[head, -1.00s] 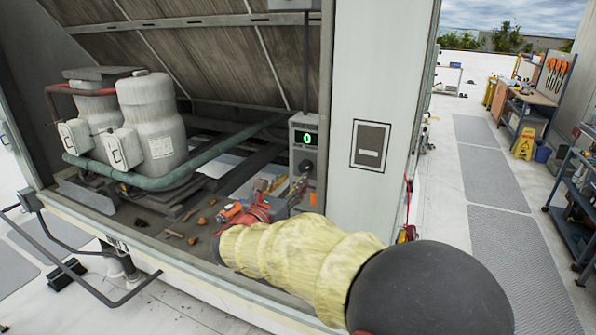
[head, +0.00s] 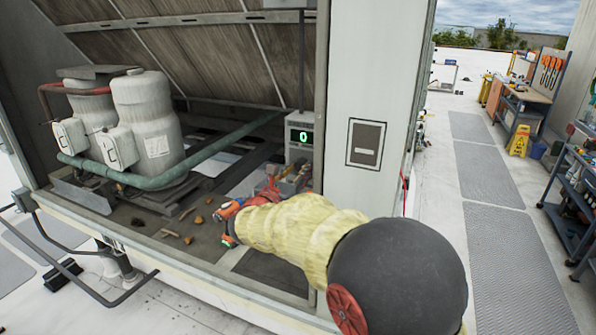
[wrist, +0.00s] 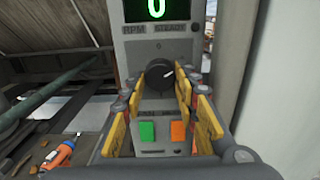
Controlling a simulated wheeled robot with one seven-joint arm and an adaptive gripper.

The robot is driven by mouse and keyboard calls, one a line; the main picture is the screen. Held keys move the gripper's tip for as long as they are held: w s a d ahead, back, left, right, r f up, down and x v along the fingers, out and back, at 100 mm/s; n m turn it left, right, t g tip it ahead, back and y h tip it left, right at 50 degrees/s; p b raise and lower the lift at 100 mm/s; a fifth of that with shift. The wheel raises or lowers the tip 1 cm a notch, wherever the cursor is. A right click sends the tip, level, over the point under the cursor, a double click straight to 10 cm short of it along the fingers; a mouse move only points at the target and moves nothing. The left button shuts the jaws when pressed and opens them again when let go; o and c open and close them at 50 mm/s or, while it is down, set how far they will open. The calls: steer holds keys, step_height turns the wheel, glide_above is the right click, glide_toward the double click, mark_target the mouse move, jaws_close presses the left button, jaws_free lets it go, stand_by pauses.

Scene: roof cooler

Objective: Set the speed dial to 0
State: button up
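The speed dial (wrist: 158,73) is a round black knob with a white pointer mark aimed toward the upper right. It sits on a grey control box (head: 291,153) below a green display (wrist: 157,9) that reads 0. The display also reads 0 in the head view (head: 302,136). My gripper (wrist: 158,93) is open, its yellow finger pads to the left and right of the dial in the wrist view. The fingers look apart from the knob; the exact depth is hard to tell. In the head view my gripper (head: 288,180) is partly hidden by the arm, below the display.
A green button (wrist: 147,132) and an orange button (wrist: 178,132) sit below the dial. An orange-handled tool (wrist: 58,153) lies on the deck at left. A pale pillar (head: 350,190) stands right of the box. Green piping (head: 185,165) and tanks (head: 148,115) are at left.

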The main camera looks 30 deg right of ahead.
steer(key=c, duration=0.6)
steer(key=shift+r+n+p, duration=0.1)
steer(key=shift+n+p, duration=0.3)
steer(key=shift+p, duration=0.1)
steer(key=n+p, duration=0.3)
steer(key=p, duration=0.1)
steer(key=shift+r+n, duration=0.15)
steer(key=shift+n, duration=0.15)
steer(key=n+p, duration=0.2)
steer(key=p, duration=0.1)
steer(key=shift+n, duration=0.4)
steer(key=n+p, duration=0.4)
steer(key=p, duration=0.1)
steer(key=shift+s+n, duration=0.1)
steer(key=shift+n, duration=0.2)
steer(key=o, duration=0.9)
